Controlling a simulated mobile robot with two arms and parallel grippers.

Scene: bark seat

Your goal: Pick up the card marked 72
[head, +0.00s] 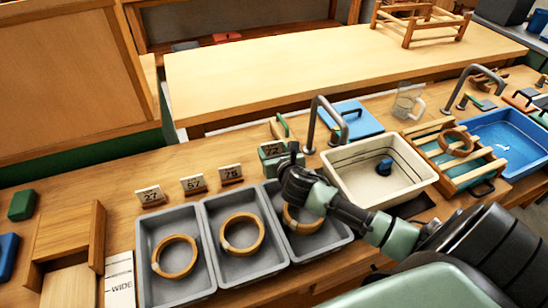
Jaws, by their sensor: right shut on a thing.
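The card marked 72 (272,150) is at the back of the workbench, behind the right-hand grey tray. It is white with dark digits and shows just left of my right gripper. My right gripper (291,158) reaches in from the right and is shut on this card at its right side. The dark fingers hide part of it, and I cannot tell whether it is clear of its support. Cards marked 27 (151,195), 57 (193,183) and 75 (230,173) stand in small wooden holders to the left. My left gripper is out of view.
Three grey trays (142,250) with wooden rings lie in front of the cards. A cream sink (345,165) with a bent tap (322,110) is right of my gripper. A blue basin (520,135) is farther right. A long pale table (300,65) stands behind.

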